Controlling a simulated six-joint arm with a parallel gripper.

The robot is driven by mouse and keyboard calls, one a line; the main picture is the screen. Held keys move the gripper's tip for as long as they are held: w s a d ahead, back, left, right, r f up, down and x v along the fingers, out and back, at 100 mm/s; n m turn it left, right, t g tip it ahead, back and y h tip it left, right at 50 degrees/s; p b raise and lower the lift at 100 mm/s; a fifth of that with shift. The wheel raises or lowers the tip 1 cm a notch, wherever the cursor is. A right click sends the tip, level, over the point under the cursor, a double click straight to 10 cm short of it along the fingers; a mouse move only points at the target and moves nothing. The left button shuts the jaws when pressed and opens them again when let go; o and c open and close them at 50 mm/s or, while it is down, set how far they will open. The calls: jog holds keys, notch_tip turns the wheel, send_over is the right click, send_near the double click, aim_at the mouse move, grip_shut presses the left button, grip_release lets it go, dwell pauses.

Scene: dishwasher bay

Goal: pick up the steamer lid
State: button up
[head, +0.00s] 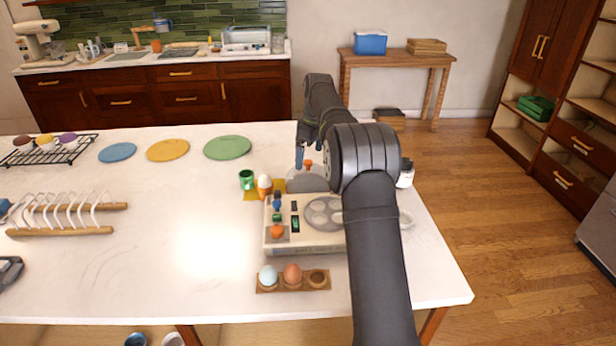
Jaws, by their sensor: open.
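The steamer lid (305,182) is a greyish, see-through dome with an orange knob (308,164) on top. It rests on the table just behind the cream steamer base (305,245). My arm hides the lid's right side. My gripper (304,158) points down at the knob, with one bluish finger visible just left of it. The gripper is open; its other finger is hard to make out. I cannot tell whether the visible finger touches the knob. The base has a round grey plate (325,213), partly behind my arm.
An egg in an orange cup (265,187) and a green cup (246,180) stand close left of the lid. A wooden holder (266,289) with two eggs lies in front of the base. A white jar (406,173) stands right of my arm.

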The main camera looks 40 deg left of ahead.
aim_at(308, 162)
jog(key=shift+s+a+f, duration=0.1)
jog(key=shift+a+f, duration=0.05)
jog(key=shift+f, duration=0.85)
jog(key=shift+a+f, duration=0.1)
jog(key=shift+f, duration=0.85)
jog(key=c, duration=1.1)
jog(key=shift+r, duration=0.6)
notch_tip(308, 162, up, 3)
jog(key=w+d+r, duration=0.3)
jog(key=d+r, duration=0.4)
jog(key=d, duration=0.4)
jog(key=s+d+r, duration=0.1)
jog(key=s+d, duration=0.2)
jog(key=s, duration=0.4)
jog(key=s+d+r, duration=0.1)
jog(key=s+d, duration=0.1)
jog(key=s, duration=0.4)
notch_tip(308, 162, down, 6)
jog(key=shift+s+f, duration=0.2)
jog(key=shift+s, duration=0.05)
